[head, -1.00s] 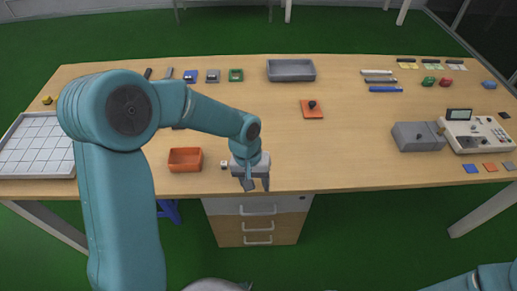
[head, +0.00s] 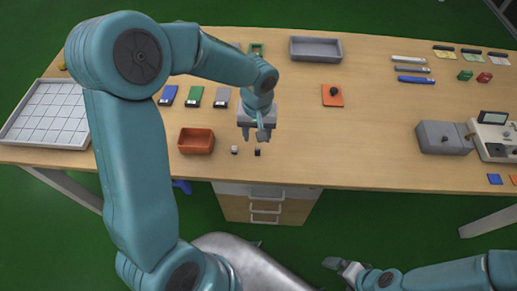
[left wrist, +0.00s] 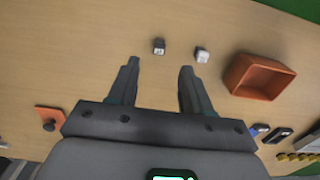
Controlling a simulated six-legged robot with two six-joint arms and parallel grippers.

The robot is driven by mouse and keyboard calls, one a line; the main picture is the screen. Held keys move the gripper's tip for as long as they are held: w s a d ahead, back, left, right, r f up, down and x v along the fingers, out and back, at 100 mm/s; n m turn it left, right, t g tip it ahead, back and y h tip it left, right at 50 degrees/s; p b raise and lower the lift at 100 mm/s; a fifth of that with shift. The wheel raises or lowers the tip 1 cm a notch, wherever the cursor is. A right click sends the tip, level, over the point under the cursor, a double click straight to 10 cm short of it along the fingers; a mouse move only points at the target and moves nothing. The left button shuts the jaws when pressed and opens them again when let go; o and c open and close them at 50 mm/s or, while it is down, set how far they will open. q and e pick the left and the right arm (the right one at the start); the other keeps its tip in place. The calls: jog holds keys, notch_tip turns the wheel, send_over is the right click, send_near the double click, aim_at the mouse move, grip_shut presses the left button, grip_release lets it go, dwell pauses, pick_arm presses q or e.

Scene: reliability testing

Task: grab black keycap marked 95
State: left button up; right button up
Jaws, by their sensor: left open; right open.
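A small black keycap (head: 257,152) stands on the table near its front edge; its marking is too small to read in the head view. In the left wrist view the dark keycap (left wrist: 159,46) lies just beyond the fingertips, roughly centred between them. A white keycap (head: 234,150) sits beside it and also shows in the left wrist view (left wrist: 202,54). My left gripper (head: 258,137) is open and empty, pointing down on the far side of the black keycap. My right gripper (head: 343,267) is open and empty, low in front of the table.
An orange bin (head: 196,141) stands left of the keycaps and shows in the left wrist view (left wrist: 258,77). An orange pad with a black knob (head: 332,95) lies farther back at right. A grey box (head: 443,138) is at the right. The table right of the keycaps is clear.

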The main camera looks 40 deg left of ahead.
aim_at(257, 149)
pick_arm(q)
notch_tip(257, 149, down, 3)
jog(key=shift+s+r, duration=0.1)
jog(key=shift+r, duration=0.1)
notch_tip(257, 149, down, 5)
jog(key=shift+d+r, duration=0.1)
grip_shut()
